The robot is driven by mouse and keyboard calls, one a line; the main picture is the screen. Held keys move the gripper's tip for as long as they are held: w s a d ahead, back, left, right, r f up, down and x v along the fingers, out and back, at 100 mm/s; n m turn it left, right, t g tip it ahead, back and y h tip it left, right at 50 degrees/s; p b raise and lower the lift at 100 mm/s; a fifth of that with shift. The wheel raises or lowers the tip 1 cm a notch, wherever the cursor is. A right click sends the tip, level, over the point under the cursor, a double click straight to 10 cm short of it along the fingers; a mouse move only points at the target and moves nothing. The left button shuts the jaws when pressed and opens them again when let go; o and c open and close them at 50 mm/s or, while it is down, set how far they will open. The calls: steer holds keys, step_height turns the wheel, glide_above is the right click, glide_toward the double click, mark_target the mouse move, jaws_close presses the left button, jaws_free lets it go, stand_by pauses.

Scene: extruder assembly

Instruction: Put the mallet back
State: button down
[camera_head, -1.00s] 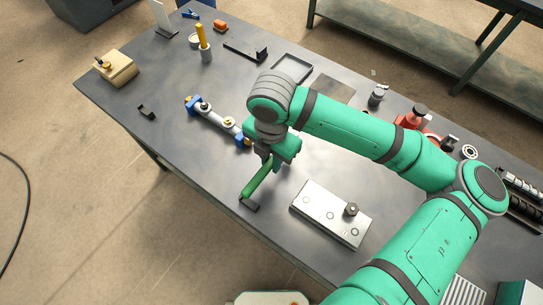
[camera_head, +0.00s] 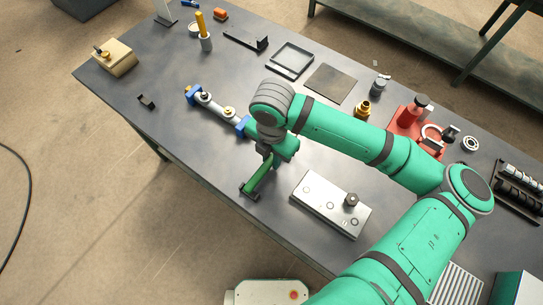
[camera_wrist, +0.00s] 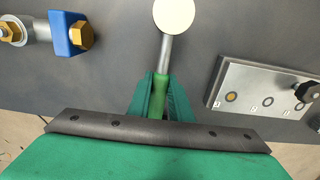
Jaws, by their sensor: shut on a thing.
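My gripper (camera_wrist: 161,98) is shut on the mallet's green handle (camera_head: 257,179). In the wrist view the mallet (camera_wrist: 165,55) points up, with a grey shaft and a round cream head (camera_wrist: 174,15) at the top edge. In the head view my arm hides the head and shaft, and the handle slants down-left toward the table's front edge. A small black bracket (camera_head: 248,193) is at the handle's lower end. I cannot tell whether they touch.
A metal plate (camera_head: 331,204) with a dark knob lies right of the mallet. A barrel in blue clamps (camera_head: 243,126) lies up-left. Another black bracket (camera_head: 147,102) stands farther left, with bare table between. A red base (camera_head: 408,128) stands at right.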

steer(key=shift+f, duration=1)
stand_by(0.3)
steer(key=c, duration=1.5)
jaws_free()
steer(key=shift+c, duration=0.2)
step_height(320, 180, up, 10)
steer(key=shift+a+f, duration=0.1)
steer(key=shift+f, duration=0.1)
steer(key=shift+r, duration=0.6)
steer(key=shift+d, duration=0.2)
